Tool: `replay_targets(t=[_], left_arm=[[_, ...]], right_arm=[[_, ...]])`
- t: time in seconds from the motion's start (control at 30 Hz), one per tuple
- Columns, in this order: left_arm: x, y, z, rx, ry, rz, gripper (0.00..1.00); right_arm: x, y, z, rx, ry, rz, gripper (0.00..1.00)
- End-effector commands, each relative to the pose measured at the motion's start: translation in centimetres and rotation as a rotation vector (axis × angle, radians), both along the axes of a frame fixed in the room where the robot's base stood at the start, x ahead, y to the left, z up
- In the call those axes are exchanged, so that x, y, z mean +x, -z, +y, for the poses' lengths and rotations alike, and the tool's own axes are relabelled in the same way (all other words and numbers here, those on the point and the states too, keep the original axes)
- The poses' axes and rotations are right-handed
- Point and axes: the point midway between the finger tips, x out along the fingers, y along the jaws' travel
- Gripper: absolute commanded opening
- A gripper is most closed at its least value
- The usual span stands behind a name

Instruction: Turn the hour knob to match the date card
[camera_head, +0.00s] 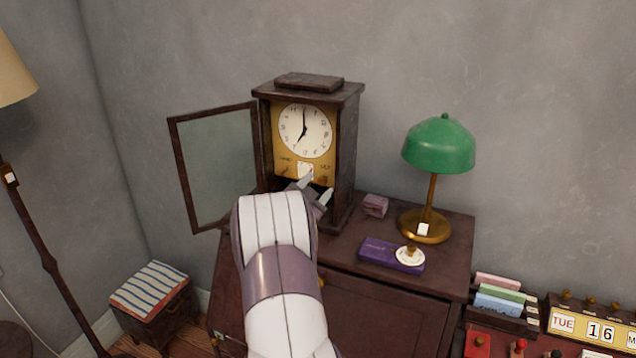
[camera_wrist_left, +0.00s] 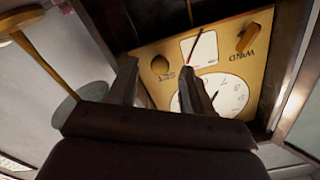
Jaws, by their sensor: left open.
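The dark wooden clock (camera_head: 347,150) stands on the cabinet with its glass door (camera_head: 215,165) swung open to the left. Its white dial (camera_head: 305,130) shows about seven o'clock. Below the dial, the gold plate has a small white card (camera_wrist_left: 207,48) with a red pointer, a WIND key (camera_wrist_left: 248,38) and a round SET knob (camera_wrist_left: 160,64). My left gripper (camera_head: 318,187) is open at the lower right of the plate. In the left wrist view its fingers (camera_wrist_left: 158,78) lie either side of the SET knob; contact cannot be told. My right gripper is out of view.
A calendar reading TUE 16 (camera_head: 592,325) sits at lower right. The open door borders the clock's left side.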

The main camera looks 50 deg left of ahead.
Motion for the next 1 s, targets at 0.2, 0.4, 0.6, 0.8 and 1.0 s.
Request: replay_targets(t=[0.2,0.4,0.6,0.8,1.0], left_arm=[[1.2,0.0,0.6,0.000,-0.001,0.001,0.50],[1.2,0.0,0.7,0.000,-0.001,0.001,0.50],[1.2,0.0,0.7,-0.001,-0.001,0.000,0.00],[1.2,0.1,0.7,0.003,0.000,0.002,0.00],[1.2,0.3,0.7,0.048,0.000,0.026,0.00]], right_arm=[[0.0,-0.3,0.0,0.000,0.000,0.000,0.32],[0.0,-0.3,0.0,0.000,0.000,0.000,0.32],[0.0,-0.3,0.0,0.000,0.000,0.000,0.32],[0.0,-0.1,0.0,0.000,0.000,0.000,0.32],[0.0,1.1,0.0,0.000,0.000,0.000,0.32]])
